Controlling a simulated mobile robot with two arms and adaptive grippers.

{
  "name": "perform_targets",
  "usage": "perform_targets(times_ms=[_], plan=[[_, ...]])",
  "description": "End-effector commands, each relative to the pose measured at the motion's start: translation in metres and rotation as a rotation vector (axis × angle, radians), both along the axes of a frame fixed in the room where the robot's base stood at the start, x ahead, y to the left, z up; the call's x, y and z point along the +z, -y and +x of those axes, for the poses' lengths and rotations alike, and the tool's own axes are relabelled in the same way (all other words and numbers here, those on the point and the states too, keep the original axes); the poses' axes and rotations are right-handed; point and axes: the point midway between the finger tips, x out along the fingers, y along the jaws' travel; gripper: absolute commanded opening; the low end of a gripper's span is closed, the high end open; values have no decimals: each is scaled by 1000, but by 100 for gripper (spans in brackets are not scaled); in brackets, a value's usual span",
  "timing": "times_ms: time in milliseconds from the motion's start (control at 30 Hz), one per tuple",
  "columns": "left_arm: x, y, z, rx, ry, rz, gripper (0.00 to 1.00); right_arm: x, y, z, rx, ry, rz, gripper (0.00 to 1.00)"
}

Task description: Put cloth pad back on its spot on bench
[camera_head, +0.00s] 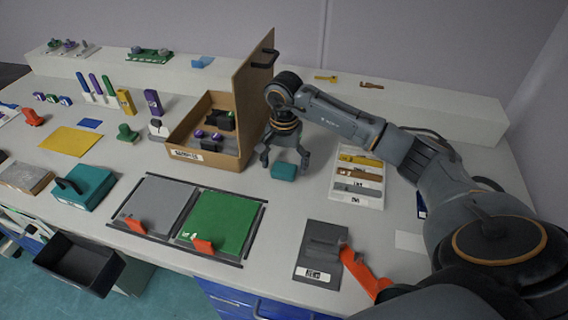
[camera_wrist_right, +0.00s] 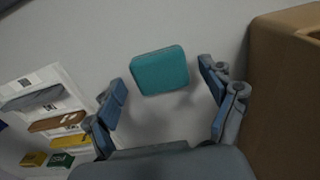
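A small teal cloth pad (camera_head: 284,172) with rounded corners lies on the light bench, to the right of the open wooden box. In the right wrist view the pad (camera_wrist_right: 160,70) shows ahead of the gripper, near the gap between the fingertips. My right gripper (camera_head: 285,162) is open and points down at the pad. In the right wrist view its blue-padded fingers (camera_wrist_right: 165,78) are spread wide, with no visible contact with the pad. My left gripper is not in view.
The wooden box (camera_head: 175,151) with its raised lid stands close left of the right gripper. A white rack (camera_head: 345,201) of coloured bars is to the right. Grey (camera_head: 158,203) and green (camera_head: 222,218) mats lie in front, and a grey device (camera_head: 318,240) with an orange handle stands front right.

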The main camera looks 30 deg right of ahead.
Motion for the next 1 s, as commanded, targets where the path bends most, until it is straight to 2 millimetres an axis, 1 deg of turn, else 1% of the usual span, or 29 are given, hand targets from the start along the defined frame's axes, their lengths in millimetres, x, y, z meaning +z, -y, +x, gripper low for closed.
perform_targets(times_ms=[167,233,267,367,600,700,833,1000], plan=[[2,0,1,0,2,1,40,1,0,0,0,0,0,83],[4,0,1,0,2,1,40,5,0,0,0,1,1,83],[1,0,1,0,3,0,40,7,0,1,0,3,0,83],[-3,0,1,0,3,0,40,21,0,1,0,6,0,83],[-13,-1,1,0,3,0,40,74,0,1,-1,7,-1,83],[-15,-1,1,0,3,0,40,93,0,1,0,6,0,83],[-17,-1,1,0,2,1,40,111,0,1,-1,2,-1,83],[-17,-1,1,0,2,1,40,122,0,0,-1,0,0,83]])
